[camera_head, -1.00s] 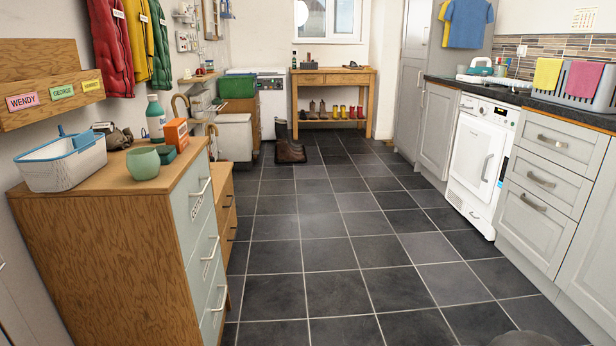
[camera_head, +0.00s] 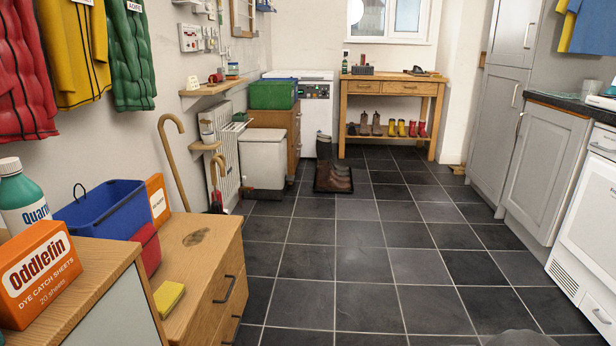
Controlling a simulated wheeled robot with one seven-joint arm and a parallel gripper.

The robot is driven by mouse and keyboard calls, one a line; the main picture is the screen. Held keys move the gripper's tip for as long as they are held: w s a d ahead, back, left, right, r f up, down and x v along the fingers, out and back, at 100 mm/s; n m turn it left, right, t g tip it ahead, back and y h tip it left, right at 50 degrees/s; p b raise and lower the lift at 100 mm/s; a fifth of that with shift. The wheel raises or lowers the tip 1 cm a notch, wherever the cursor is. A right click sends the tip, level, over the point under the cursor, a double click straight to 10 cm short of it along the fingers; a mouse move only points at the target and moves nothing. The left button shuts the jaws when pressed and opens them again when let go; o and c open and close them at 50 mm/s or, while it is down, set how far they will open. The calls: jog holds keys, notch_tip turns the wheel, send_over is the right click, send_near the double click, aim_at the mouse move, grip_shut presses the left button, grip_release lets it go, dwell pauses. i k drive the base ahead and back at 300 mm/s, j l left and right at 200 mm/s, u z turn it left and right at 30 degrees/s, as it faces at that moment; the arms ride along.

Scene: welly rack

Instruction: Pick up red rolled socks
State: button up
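I cannot make out any red rolled socks for certain. A red rounded thing (camera_head: 147,250) sits beside the blue basket (camera_head: 102,212) on the low wooden drawer unit (camera_head: 205,262) at the left; it is partly hidden by the nearer cabinet, and I cannot tell what it is. The inside of the basket is mostly out of sight. My gripper is not in view.
The nearer cabinet (camera_head: 90,290) at the lower left holds an orange dye catcher box (camera_head: 38,275) and a bottle (camera_head: 22,200). The tiled floor (camera_head: 365,260) is clear in the middle.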

aim_at(217, 77)
jog(key=i, duration=2.35)
jog(key=i+u, duration=0.25)
jog(key=i, duration=0.25)
jog(key=i+u, duration=0.25)
jog(key=i, duration=0.2)
jog(key=i+l+u, duration=0.25)
jog(key=i, duration=0.25)
jog(key=i+l+u, duration=0.1)
jog(key=i+u, duration=0.15)
jog(key=i, duration=0.25)
